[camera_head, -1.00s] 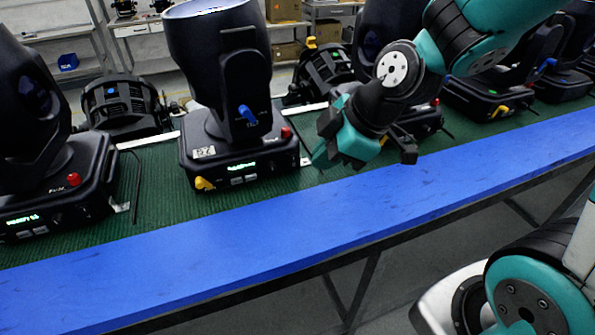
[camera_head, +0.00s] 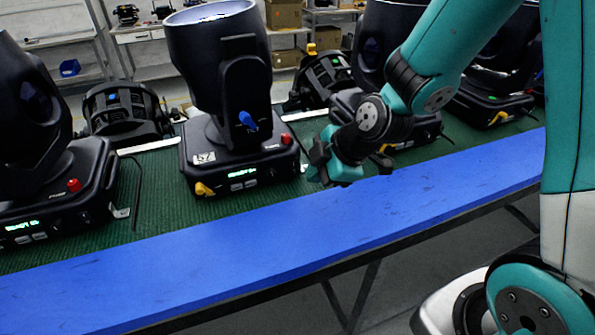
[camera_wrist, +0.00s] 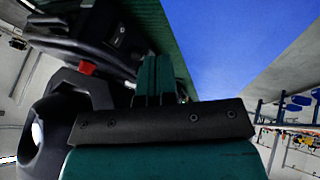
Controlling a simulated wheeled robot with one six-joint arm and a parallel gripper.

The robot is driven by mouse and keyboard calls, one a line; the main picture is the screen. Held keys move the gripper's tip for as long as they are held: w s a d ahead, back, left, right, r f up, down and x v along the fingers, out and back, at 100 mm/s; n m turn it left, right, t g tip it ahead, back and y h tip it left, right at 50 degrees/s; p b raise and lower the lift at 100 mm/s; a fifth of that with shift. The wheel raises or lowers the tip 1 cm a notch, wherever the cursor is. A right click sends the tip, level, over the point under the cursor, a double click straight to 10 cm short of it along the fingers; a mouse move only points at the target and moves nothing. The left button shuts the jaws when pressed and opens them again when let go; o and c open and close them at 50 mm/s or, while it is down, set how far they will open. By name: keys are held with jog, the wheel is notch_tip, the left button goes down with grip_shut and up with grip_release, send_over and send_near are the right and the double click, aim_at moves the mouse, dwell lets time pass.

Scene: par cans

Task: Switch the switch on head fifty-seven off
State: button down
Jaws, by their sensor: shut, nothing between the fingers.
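Head fifty-seven (camera_head: 222,85) stands upright in the middle of the head view, its base (camera_head: 220,162) carrying a "57" label and a lit green display. A yellow knob (camera_head: 204,189) and a red knob (camera_head: 286,138) sit at its base corners, and a blue lever (camera_head: 247,121) is on its yoke. My gripper (camera_head: 318,172) is beside the base's right end, its fingers shut and empty. In the wrist view the shut fingers (camera_wrist: 155,78) point toward a dark base with a red knob (camera_wrist: 87,68) and a small inset dark part (camera_wrist: 118,34), possibly a switch.
Another head (camera_head: 50,170) stands close on the left, with a loose black cable (camera_head: 136,190) between. More heads (camera_head: 495,95) stand at right, partly behind my arm. The blue front strip (camera_head: 260,235) of the table is clear. A smaller lamp (camera_head: 122,112) is behind.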

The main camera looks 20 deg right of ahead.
aim_at(284, 181)
jog(key=x, duration=0.5)
jog(key=shift+p, duration=0.4)
jog(key=w+p, duration=0.1)
jog(key=w, duration=0.3)
jog(key=shift+f+p, duration=0.25)
jog(key=shift+p, duration=0.15)
jog(key=shift+f, duration=0.1)
jog(key=shift+w+f+t+b, duration=0.15)
jog(key=shift+f+t+b, duration=0.2)
jog(key=shift+b, duration=0.9)
jog(key=shift+w+r, duration=0.1)
jog(key=shift+r, duration=0.25)
